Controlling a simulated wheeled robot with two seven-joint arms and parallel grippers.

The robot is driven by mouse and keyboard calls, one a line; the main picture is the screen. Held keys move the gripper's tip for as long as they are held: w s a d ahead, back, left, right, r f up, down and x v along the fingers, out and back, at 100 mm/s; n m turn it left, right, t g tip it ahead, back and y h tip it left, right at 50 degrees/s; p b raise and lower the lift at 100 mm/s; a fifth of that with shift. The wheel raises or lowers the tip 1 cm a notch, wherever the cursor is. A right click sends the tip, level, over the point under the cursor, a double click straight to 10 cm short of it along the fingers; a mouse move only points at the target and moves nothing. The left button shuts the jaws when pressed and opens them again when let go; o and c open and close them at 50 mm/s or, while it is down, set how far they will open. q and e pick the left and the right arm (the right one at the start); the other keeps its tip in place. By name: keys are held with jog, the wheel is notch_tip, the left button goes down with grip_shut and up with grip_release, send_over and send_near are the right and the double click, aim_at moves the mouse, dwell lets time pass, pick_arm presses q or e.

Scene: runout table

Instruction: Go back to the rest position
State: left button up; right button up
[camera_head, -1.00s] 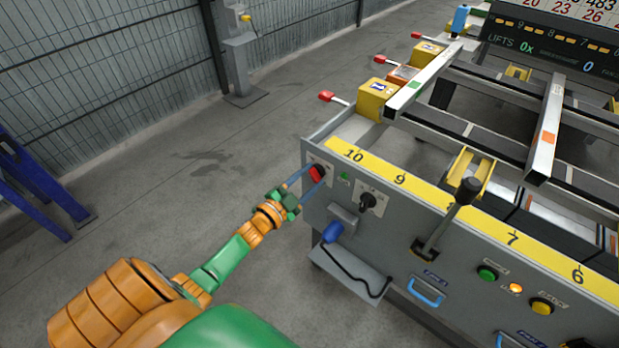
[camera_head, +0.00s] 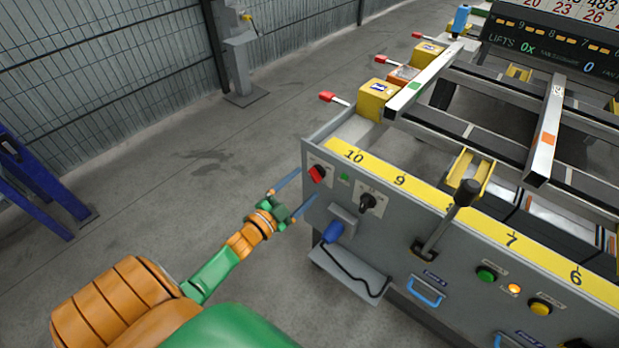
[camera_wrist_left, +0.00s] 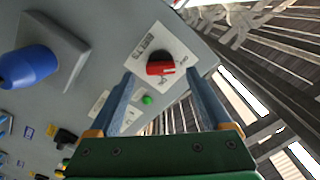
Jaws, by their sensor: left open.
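My left gripper (camera_head: 303,191) is open and empty, a short way off the left end of the grey control panel. Its two blue fingers point toward the red knob (camera_head: 318,173) and stand apart from it. In the left wrist view, the red knob (camera_wrist_left: 161,67) on its white plate shows beyond and between the open fingers (camera_wrist_left: 160,85). A small green light (camera_wrist_left: 147,100) is just below the knob there. My right gripper is not in view.
The panel carries a black switch (camera_head: 368,203), a blue plug (camera_head: 333,232), a lever (camera_head: 448,220) and a small shelf (camera_head: 350,272). Yellow blocks (camera_head: 377,99) and rails are on the table. The floor left of the panel is clear. A blue frame (camera_head: 40,190) stands at the far left.

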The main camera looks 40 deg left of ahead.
pick_arm(q)
jog(key=s, duration=0.4)
jog(key=shift+a, duration=0.15)
jog(key=s+d+f+n+g+y+p, duration=0.1)
jog(key=s+d+f+n+g+p, duration=0.1)
jog(key=s+f+g+p, duration=0.3)
jog(key=s+d+f+n+g, duration=0.2)
jog(key=s+f, duration=0.4)
jog(key=f, duration=0.1)
jog(key=s+d+f+n+g+y+p, duration=0.1)
jog(key=s+d+f+n+g+p, duration=0.1)
jog(key=s+f+g+p, duration=0.3)
jog(key=s+d+f+g, duration=0.2)
jog(key=s, duration=0.6)
jog(key=s+d+f+n+g, duration=0.1)
jog(key=s+d+f+g, duration=0.2)
jog(key=s, duration=0.5)
jog(key=shift+d, duration=0.15)
